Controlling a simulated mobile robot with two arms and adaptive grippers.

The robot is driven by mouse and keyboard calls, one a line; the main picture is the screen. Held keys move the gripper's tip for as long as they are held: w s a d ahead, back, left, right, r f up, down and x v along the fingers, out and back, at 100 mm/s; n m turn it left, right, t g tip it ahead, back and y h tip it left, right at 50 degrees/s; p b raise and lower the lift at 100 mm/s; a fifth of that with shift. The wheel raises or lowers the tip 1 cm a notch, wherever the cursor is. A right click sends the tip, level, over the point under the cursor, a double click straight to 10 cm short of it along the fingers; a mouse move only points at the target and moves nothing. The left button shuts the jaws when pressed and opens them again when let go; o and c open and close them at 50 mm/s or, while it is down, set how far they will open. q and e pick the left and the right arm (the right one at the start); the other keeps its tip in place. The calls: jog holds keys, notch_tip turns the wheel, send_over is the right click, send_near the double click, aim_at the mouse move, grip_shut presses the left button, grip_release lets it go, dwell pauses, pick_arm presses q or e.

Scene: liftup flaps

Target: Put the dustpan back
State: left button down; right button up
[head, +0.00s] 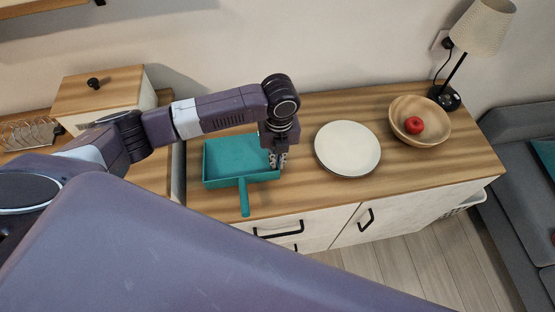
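A teal dustpan (228,158) lies on the wooden top of the cabinet, its handle (244,197) pointing toward the front edge. My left gripper (278,163) points down at the dustpan's right edge, with its fingertips close to the rim. I cannot tell whether the fingers are closed on the rim or only beside it. My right gripper is out of view. No empty holder or hook for the dustpan can be made out.
Right of my gripper are a white plate (347,148), a wooden bowl (437,134) holding a red apple (413,125), and a lamp (482,27). A wooden-topped box (98,91) and a wire rack (30,132) stand at left. A grey sofa (510,165) is at far right.

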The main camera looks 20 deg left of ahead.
pick_arm(q)
jog(key=shift+f, duration=0.35)
jog(key=c, duration=2.2)
grip_release()
jog(key=shift+o, duration=0.2)
notch_tip(320, 180, up, 12)
jog(key=b, duration=0.2)
jog(key=shift+d+r, duration=0.15)
jog(key=shift+r, duration=0.05)
jog(key=shift+f, duration=0.1)
